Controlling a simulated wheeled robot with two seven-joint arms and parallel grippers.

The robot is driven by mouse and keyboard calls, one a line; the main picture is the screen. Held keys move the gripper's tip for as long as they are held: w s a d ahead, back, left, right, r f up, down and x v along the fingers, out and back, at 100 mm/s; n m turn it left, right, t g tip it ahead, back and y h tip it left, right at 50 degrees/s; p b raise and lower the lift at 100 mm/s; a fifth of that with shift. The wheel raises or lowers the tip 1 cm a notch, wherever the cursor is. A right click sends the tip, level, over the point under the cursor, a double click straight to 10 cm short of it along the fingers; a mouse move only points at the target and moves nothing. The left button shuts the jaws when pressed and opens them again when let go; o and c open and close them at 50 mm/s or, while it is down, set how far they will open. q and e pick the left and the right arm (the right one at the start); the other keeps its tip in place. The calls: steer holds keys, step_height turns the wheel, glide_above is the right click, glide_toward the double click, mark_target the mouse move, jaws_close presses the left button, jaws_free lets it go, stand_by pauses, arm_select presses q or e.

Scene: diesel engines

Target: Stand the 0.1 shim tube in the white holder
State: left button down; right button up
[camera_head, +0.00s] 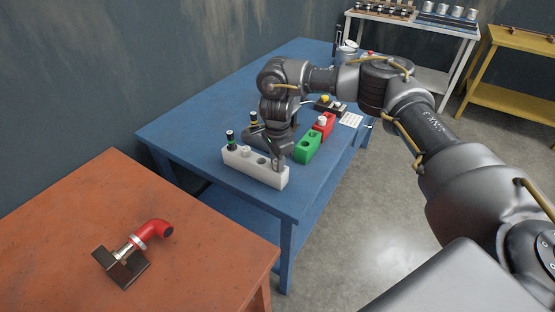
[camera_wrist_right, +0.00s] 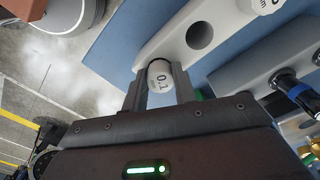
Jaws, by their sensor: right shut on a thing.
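The white holder (camera_head: 240,164) stands on the blue table. In the head view a black tube (camera_head: 230,138) stands at its left end, a white-capped tube (camera_head: 245,152) stands beside it, and then comes an open hole. My right gripper (camera_head: 281,166) points down at the holder's right end. The right wrist view shows the gripper (camera_wrist_right: 160,88) shut on the white-capped 0.1 shim tube (camera_wrist_right: 159,72), which is over the holder's end beside the open hole. The fingers hide the tube's lower part, so I cannot tell how deep it sits. My left gripper is not in view.
A green holder (camera_head: 307,147) and a red holder (camera_head: 329,121) stand to the right. A grey holder (camera_wrist_right: 235,76) with a black and blue tube lies alongside the white one.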

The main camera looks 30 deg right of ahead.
steer(key=shift+a, duration=0.1)
stand_by(0.5)
steer(key=o, duration=1)
steer(key=shift+o, duration=0.7)
steer(key=shift+o, duration=1.1)
step_height(320, 180, up, 8)
steer(key=p, duration=0.6)
steer(key=shift+p, duration=0.4)
